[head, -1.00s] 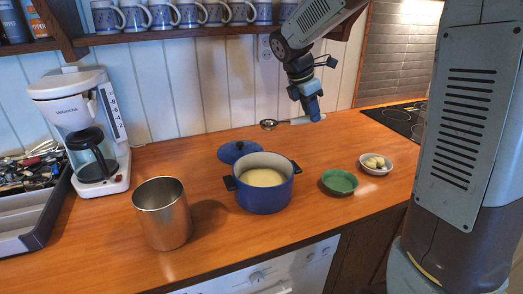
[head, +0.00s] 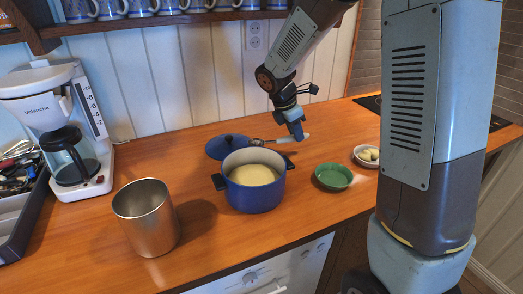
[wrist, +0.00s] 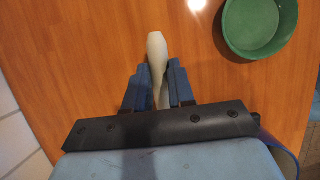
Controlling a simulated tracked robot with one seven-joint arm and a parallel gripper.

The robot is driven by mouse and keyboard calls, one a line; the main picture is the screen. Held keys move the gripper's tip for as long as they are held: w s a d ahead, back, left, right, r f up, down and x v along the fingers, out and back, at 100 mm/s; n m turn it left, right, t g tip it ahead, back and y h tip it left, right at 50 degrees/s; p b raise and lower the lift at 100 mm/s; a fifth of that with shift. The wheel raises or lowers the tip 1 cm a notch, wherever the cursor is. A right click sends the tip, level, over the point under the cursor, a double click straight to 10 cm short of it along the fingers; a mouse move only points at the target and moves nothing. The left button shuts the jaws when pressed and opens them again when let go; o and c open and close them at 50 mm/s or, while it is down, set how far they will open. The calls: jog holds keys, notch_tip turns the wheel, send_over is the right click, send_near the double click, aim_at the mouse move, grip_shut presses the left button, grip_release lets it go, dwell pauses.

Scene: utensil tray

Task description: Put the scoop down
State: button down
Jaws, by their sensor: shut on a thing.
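My gripper (head: 297,132) is shut on the pale handle of the scoop (head: 287,139), behind the right side of the blue pot. The scoop's metal end points left, toward the blue lid, and is partly hidden behind the pot's rim. I cannot tell whether the scoop touches the counter. In the wrist view, the handle (wrist: 156,48) sticks out between the two blue fingers of my gripper (wrist: 157,85), with wooden counter below; the metal end is out of sight.
The blue pot (head: 246,197) holds pale contents, with its lid (head: 227,147) behind it. A green bowl (head: 333,178) and a small white bowl (head: 361,162) stand to the right. A metal canister (head: 146,222) and coffee maker (head: 57,140) are left. Counter behind the green bowl is clear.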

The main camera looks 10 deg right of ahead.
aim_at(283, 138)
jog(key=shift+f, duration=3.2)
jog(key=c, duration=1)
grip_release()
jog(key=v, duration=1.2)
jog(key=shift+r, duration=0.1)
